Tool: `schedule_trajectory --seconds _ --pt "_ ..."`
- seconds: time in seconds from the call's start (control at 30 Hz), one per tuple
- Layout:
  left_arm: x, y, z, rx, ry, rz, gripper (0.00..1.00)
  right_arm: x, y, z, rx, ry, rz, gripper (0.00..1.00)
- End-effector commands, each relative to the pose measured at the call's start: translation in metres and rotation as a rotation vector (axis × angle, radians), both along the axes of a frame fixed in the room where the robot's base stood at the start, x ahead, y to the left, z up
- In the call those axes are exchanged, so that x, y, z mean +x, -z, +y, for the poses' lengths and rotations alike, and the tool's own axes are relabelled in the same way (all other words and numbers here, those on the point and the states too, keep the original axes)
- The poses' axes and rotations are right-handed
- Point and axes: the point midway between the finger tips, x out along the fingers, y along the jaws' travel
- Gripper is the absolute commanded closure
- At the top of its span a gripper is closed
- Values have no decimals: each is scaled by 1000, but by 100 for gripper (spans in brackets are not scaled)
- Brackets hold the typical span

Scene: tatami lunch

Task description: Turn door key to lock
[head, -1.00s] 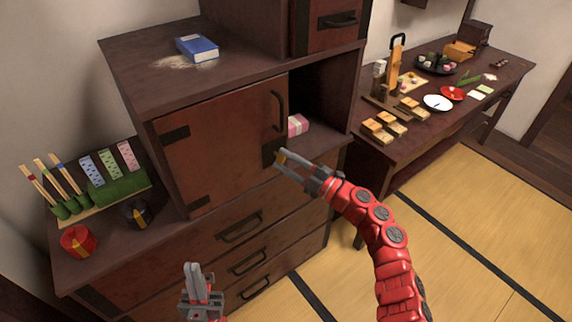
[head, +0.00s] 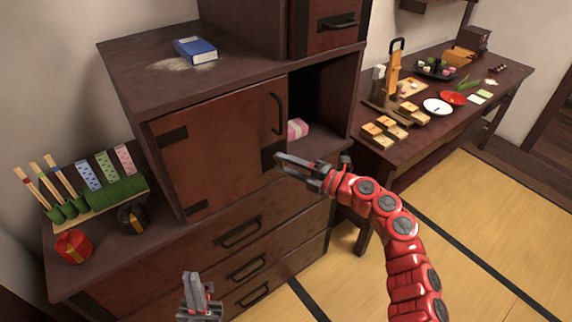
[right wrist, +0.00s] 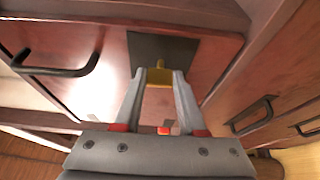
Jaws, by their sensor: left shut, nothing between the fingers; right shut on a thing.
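The cabinet door (head: 220,140) is a reddish-brown panel with a black handle and a dark lock plate (head: 272,157) at its lower right edge. The door and the lock plate (right wrist: 160,55) also show in the right wrist view. A brass key (right wrist: 159,75) stands at the plate. My right gripper (head: 280,160) is shut on the key at the plate, and its fingers (right wrist: 159,88) hide part of the key. In the head view the gripper hides the key. My left gripper (head: 190,280) is shut and empty, low in front of the drawers.
An open compartment with a pink box (head: 297,129) is right of the door. Drawers with black handles (head: 238,232) are below. A blue book (head: 196,50) lies on top. A side table (head: 515,85) with food stands at right.

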Motion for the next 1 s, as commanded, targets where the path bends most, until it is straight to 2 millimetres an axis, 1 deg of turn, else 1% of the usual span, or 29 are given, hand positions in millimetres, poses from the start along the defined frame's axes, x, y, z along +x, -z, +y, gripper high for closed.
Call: schedule_trajectory --seconds 0.3,0.33,0.47,0.5,0.8,0.93,1.0 --pt "0 0 0 0 0 0 100 0 1 0 -2 0 -1 100" --pt "0 0 0 0 0 0 100 0 1 0 -1 0 0 57" --pt "0 0 0 0 0 0 100 0 0 0 -1 0 0 33" --pt "0 0 0 0 0 0 100 0 0 0 -1 0 0 30" --pt "0 0 0 0 0 0 100 -1 0 -2 -1 0 0 30" --pt "0 1 0 0 0 0 100 -7 1 -13 -2 1 -1 30" --pt "0 3 0 0 0 0 100 -14 3 -25 -4 2 1 30"
